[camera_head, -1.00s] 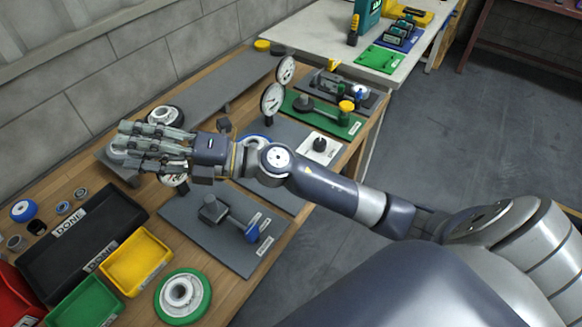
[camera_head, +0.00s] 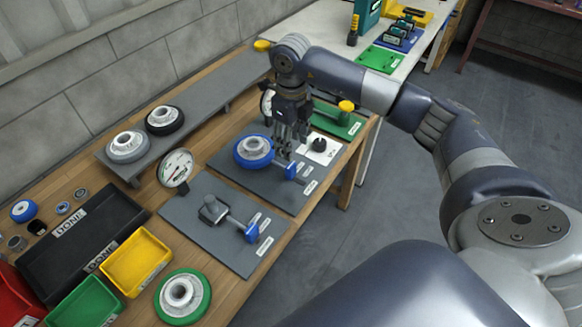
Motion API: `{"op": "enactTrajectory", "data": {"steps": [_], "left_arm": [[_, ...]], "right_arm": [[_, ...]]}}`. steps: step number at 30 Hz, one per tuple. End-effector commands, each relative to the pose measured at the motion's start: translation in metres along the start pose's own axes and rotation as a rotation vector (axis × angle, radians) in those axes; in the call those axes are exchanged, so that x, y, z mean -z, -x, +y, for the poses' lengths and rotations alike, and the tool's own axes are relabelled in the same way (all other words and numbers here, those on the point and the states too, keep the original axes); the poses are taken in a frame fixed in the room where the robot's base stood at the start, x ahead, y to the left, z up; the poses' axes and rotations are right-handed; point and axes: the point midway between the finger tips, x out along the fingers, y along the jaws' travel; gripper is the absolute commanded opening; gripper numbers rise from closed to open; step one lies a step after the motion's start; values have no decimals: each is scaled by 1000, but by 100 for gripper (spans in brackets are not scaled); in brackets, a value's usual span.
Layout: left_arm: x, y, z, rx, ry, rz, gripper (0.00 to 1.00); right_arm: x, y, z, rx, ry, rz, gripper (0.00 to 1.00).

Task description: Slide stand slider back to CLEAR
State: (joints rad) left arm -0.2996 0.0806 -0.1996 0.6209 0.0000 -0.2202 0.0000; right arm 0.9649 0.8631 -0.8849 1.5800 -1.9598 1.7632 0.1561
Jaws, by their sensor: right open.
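Two grey stands lie on the wooden bench. The nearer stand (camera_head: 196,236) has a bare dark block and a slider with a blue handle (camera_head: 251,231). The farther stand (camera_head: 233,167) carries a blue-rimmed wheel (camera_head: 253,148) and a slider with a blue knob (camera_head: 291,170). Two small labels lie beside each slider; their words are too small to read. My right gripper (camera_head: 287,148) points down, open, over the farther stand, just right of the wheel and behind the blue knob. Whether its fingers touch the slider cannot be seen. My left gripper is not in view.
A dial gauge (camera_head: 176,168) stands by the nearer stand. A grey raised shelf (camera_head: 205,104) holds two wheels. Black, yellow (camera_head: 136,262) and green bins and a green-rimmed wheel (camera_head: 183,297) are at the front left. A green board (camera_head: 338,121) lies behind my gripper.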

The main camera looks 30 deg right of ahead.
Motion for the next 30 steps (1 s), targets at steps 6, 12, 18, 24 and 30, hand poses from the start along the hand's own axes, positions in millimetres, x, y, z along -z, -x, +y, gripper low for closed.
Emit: {"op": "enactTrajectory", "data": {"steps": [6,12,18,24,30], "left_arm": [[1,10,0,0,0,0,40],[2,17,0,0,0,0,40],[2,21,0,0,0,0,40],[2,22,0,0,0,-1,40],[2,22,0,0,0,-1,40]], "right_arm": [[1,-34,2,-5,1,6,49],[1,-72,3,-6,2,3,49],[0,-96,3,-6,3,0,49],[0,-104,2,-4,3,0,49],[0,-104,2,-4,4,-1,46]]}}
